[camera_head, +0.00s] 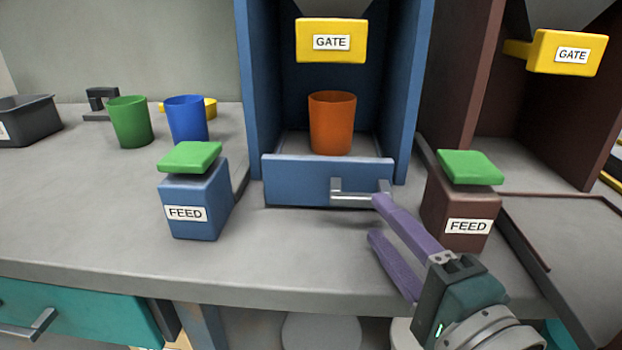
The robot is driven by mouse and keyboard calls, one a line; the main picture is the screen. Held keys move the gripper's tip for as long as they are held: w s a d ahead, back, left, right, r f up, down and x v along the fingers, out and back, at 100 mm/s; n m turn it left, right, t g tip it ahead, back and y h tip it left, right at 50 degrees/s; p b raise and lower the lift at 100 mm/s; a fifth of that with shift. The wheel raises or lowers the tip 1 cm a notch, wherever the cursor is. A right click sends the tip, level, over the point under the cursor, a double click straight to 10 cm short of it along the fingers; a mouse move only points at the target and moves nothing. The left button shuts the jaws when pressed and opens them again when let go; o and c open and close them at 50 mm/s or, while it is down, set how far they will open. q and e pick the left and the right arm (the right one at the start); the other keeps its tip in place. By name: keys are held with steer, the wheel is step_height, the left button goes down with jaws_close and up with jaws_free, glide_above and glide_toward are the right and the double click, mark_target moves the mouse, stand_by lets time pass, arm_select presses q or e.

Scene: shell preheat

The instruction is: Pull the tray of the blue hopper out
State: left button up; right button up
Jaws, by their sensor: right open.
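The blue hopper (257,85) stands at the back centre of the counter. Its tray (295,181) has a blue front and a grey bar handle (350,198). An orange cup (332,124) stands upright on the tray, under the yellow gate (331,41). My right gripper (377,220) has purple fingers and is open. Its upper fingertip is at the right end of the handle, and the lower finger is below and in front of it. I cannot tell whether the fingertip touches the handle. My left gripper is not in view.
A blue feed box (195,203) with a green button stands left of the tray, and a brown feed box (460,211) stands right. Green (130,121) and blue (187,119) cups stand at the left. A brown hopper (467,80) is at the right. The counter (290,250) before the tray is clear.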

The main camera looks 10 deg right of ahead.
mark_target(364, 203)
steer(key=w, duration=0.2)
steer(key=w+b, duration=0.1)
steer(key=w, duration=0.3)
steer(key=shift+a, duration=0.4)
jaws_close()
stand_by(0.9)
